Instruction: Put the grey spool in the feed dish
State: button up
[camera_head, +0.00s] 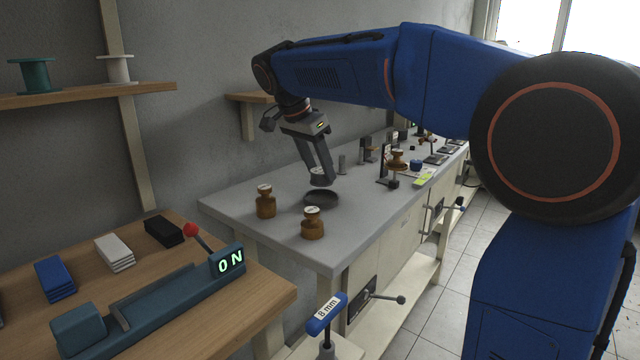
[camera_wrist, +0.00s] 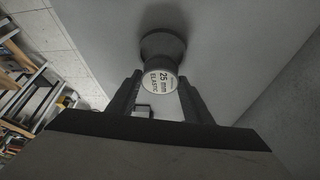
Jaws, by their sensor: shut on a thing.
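The grey spool (camera_head: 320,180) is between the fingers of my gripper (camera_head: 320,173), which points down over the workbench. In the wrist view, the fingers of my gripper (camera_wrist: 160,90) are shut on the top part of the spool (camera_wrist: 163,46). The feed dish (camera_head: 321,201) is a shallow dark dish on the workbench, just below the spool in the head view.
Two brown spools (camera_head: 265,202) (camera_head: 312,224) stand left and front of the dish on the grey workbench (camera_head: 240,203). A small stand with another brown spool (camera_head: 397,160) is at the right. A wooden table (camera_head: 255,297) with a teal device showing "ON" is nearer.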

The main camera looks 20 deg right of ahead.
aim_at(319, 183)
jog(key=shift+f, duration=2.2)
jog(key=o, duration=1.2)
jog(key=shift+f, duration=0.1)
jog(key=shift+o, duration=0.2)
jog(key=v, duration=1.2)
jog(key=shift+s, duration=0.1)
